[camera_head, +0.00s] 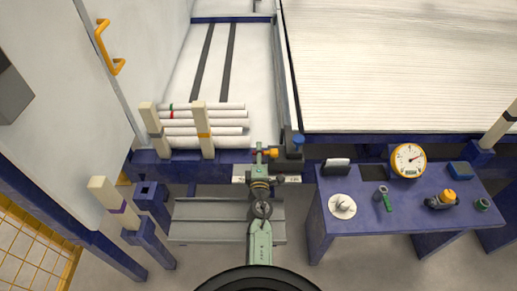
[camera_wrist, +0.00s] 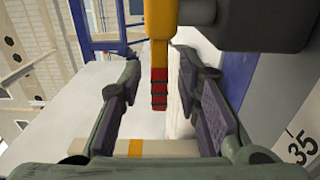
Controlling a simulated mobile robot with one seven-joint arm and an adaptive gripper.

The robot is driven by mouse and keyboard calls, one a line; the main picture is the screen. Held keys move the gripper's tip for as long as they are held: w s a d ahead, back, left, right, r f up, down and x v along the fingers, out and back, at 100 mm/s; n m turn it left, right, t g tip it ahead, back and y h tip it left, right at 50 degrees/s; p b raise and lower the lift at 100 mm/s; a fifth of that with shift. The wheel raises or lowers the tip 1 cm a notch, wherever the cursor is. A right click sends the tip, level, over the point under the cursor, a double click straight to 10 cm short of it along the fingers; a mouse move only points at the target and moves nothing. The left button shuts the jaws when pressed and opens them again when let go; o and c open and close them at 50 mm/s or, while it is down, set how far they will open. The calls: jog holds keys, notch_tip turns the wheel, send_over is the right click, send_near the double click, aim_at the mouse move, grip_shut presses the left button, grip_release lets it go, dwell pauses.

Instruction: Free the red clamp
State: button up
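The red clamp shows in the wrist view as a yellow bar with a ribbed red end (camera_wrist: 159,88), reaching down from a dark block at the top. In the head view its small yellow and red part (camera_head: 271,153) sits at the rack's front right corner. My gripper (camera_wrist: 158,78) is open. Its two fingers stand on either side of the red end in the wrist view, with a visible gap on both sides. I cannot tell how deep the red end lies between them. In the head view my gripper (camera_head: 259,151) is beside the clamp, its fingers partly hidden.
White pipes (camera_head: 205,125) lie stacked on the rack behind cream posts, one with a yellow band (camera_head: 204,134). A blue knob (camera_head: 298,140) is close to the clamp's right. A blue table (camera_head: 330,212) with a gauge (camera_head: 408,160) and small parts stands at right.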

jog(key=shift+s, duration=0.1)
grip_shut()
jog(key=shift+r, duration=0.1)
dwell(0.7)
